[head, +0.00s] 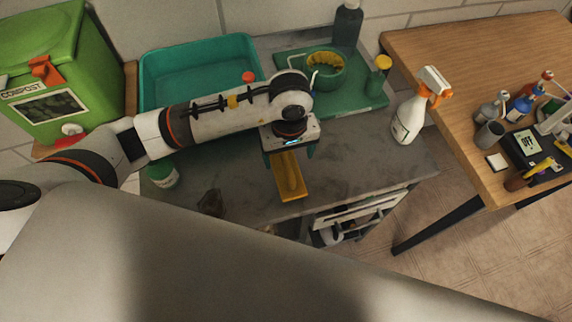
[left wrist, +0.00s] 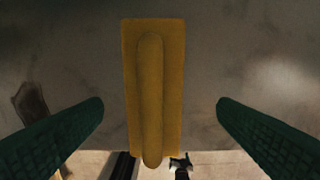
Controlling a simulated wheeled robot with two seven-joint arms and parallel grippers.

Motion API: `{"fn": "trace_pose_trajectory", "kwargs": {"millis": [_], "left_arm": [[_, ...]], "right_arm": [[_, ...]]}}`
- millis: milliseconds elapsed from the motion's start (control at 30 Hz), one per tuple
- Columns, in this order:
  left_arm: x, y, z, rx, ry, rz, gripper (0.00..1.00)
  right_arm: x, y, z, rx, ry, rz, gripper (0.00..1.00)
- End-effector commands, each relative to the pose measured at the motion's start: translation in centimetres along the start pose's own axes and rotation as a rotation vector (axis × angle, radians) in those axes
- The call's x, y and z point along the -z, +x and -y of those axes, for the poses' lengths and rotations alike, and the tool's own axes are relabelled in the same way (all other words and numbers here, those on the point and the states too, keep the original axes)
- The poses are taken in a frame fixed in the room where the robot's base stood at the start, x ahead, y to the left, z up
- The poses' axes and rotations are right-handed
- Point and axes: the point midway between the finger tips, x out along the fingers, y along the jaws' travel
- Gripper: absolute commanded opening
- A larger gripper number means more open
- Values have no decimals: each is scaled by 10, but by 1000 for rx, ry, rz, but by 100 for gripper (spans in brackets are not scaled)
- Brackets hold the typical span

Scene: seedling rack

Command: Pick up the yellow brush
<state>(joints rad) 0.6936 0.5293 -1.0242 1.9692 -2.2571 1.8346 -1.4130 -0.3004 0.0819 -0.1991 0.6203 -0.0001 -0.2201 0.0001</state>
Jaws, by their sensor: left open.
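The yellow brush (head: 290,180) lies on the grey counter, near its front edge. It is a flat block with a long raised grip along its middle. My left gripper (head: 292,153) is above its far part, pointing down. In the left wrist view the brush (left wrist: 154,85) lies lengthwise between the two dark green fingers of my left gripper (left wrist: 160,108). The fingers are wide apart, with a gap on both sides of the brush, and nothing is held. My right gripper is in neither view.
The grey counter (head: 350,165) is clear right of the brush. A dark lump (head: 211,203) and a green-lidded jar (head: 162,174) stand to its left. Behind are a teal tray (head: 165,68), a green mat (head: 362,98) with a pot, and a white spray bottle (head: 410,117).

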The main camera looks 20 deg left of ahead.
Motion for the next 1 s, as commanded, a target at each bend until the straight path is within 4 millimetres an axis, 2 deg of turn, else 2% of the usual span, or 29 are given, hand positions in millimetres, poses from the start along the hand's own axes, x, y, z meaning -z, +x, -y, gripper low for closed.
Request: {"fn": "trace_pose_trajectory", "kwargs": {"millis": [233,367,500,800,1000], "left_arm": [[2,17,-3,-1,0,-5,82],[4,34,-8,-2,-2,-6,82],[3,54,-8,1,-2,-4,82],[2,60,-7,3,0,-1,82],[2,60,-7,3,0,-1,49]], "right_arm": [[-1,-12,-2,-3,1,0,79],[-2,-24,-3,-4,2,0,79],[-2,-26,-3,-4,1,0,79],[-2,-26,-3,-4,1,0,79],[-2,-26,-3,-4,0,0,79]]}}
